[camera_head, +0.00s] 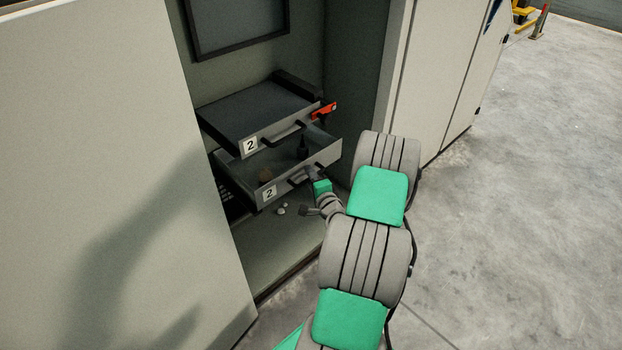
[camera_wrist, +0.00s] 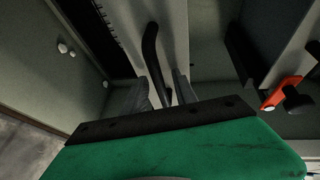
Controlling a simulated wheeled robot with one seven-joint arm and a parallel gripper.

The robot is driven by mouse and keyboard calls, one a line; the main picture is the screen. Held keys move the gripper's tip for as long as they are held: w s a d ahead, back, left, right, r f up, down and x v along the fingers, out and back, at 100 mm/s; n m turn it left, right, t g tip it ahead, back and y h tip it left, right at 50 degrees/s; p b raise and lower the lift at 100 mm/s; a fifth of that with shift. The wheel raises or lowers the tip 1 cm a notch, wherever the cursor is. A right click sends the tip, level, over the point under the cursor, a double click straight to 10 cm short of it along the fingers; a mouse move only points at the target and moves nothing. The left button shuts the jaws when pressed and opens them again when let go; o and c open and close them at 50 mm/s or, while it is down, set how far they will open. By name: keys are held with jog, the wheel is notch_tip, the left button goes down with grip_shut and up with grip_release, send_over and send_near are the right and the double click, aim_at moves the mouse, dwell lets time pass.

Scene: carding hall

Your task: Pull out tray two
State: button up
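Two trays stick out of the open cabinet, one above the other, and both carry a "2" label. The upper tray (camera_head: 276,139) has a dark flat top, a dark handle and a red latch (camera_head: 323,112) at its right end. My gripper (camera_head: 306,177) is at the lower tray's front. In the wrist view its fingers (camera_wrist: 163,95) stand close on both sides of the dark handle (camera_wrist: 150,50) and look closed on it; the exact contact is partly hidden.
Small pale bits (camera_head: 281,209) lie on the cabinet floor below the lower tray. A cabinet panel (camera_head: 100,150) stands close on the left, and a pale panel (camera_head: 440,75) on the right. Open concrete floor (camera_head: 520,200) lies to the right.

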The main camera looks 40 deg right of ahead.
jog(key=shift+c, duration=0.4)
grip_shut()
dwell(0.9)
